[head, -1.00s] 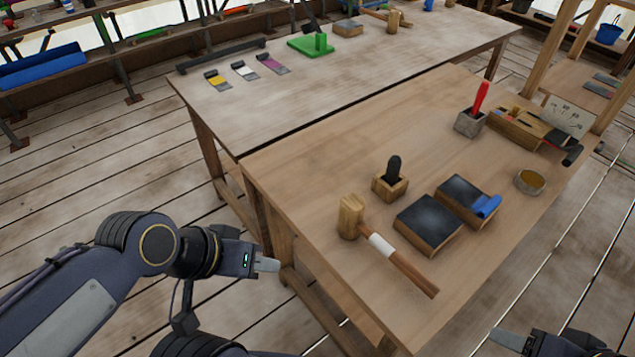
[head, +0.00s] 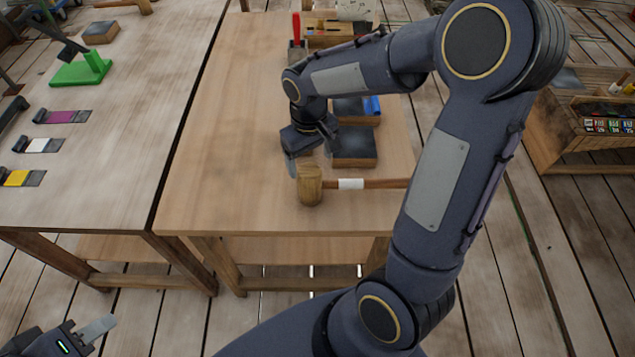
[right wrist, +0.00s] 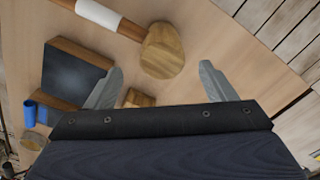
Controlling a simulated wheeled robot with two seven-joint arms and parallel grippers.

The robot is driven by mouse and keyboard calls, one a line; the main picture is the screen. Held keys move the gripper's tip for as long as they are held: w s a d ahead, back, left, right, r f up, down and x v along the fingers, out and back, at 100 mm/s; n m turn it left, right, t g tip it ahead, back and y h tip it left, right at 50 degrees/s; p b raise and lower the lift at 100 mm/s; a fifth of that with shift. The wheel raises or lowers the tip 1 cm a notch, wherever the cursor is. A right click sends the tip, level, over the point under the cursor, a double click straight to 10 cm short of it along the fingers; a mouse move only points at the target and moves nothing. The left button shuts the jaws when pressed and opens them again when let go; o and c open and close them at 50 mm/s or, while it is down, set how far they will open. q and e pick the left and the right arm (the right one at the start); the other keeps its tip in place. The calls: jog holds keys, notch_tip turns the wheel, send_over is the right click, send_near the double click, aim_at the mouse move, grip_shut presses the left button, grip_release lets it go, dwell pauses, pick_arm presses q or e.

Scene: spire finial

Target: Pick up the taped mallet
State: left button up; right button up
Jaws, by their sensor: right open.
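The taped mallet lies on the wooden table, its blocky wooden head (head: 310,186) to the left and its handle, with a white tape band (head: 350,184), running right until my right arm hides its end. My right gripper (head: 298,165) is above the table just behind the mallet head. In the right wrist view the open fingers (right wrist: 162,85) are empty, and the mallet head (right wrist: 163,50) shows beyond the gap between the tips. The white tape (right wrist: 98,14) is at the top edge there. My left gripper (head: 96,328) is low at the left, away from the table; its finger opening is unclear.
Two dark-topped blocks (head: 354,148) lie behind the handle, a blue roll (head: 372,105) on the far one. A small wooden holder (right wrist: 137,98) is near the left finger. A red-handled tool (head: 296,28) stands farther back. The table's left side is clear.

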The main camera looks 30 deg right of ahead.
aim_at(310, 171)
notch_tip(310, 171, down, 5)
jog(key=shift+a+f+p, duration=0.1)
jog(key=shift+p, duration=0.3)
jog(key=shift+c, duration=0.5)
jog(key=c, duration=1)
jog(key=shift+c, duration=0.4)
